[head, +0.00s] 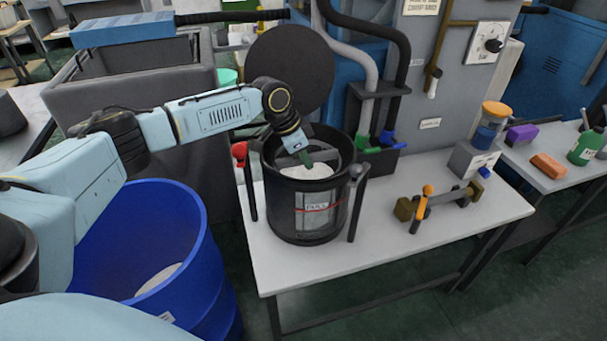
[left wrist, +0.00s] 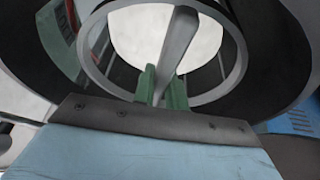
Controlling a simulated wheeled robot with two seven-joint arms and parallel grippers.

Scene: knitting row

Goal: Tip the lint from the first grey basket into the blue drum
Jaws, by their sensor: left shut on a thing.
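A black round housing (head: 270,205) stands on the white table, with a labelled front window crossed by a red line. White lint (head: 310,172) shows inside it. In the left wrist view the grey basket's rim (left wrist: 237,68) rings the white lint (left wrist: 130,38), with a grey bar handle (left wrist: 178,45) across it. My left gripper (head: 305,160) reaches down into the housing's open top; its green fingers (left wrist: 160,88) are shut on the bar handle. The basket sits within the housing. The blue drum (head: 205,285) stands at lower left, open-topped, with something whitish inside. My right gripper is out of view.
A round black lid (head: 290,72) stands open behind the housing. A red-knobbed lever (head: 240,155) and a dark post flank it. A clamp-like fixture (head: 440,205) lies to the right on the white table (head: 400,245). A large grey bin (head: 150,95) stands behind my left arm.

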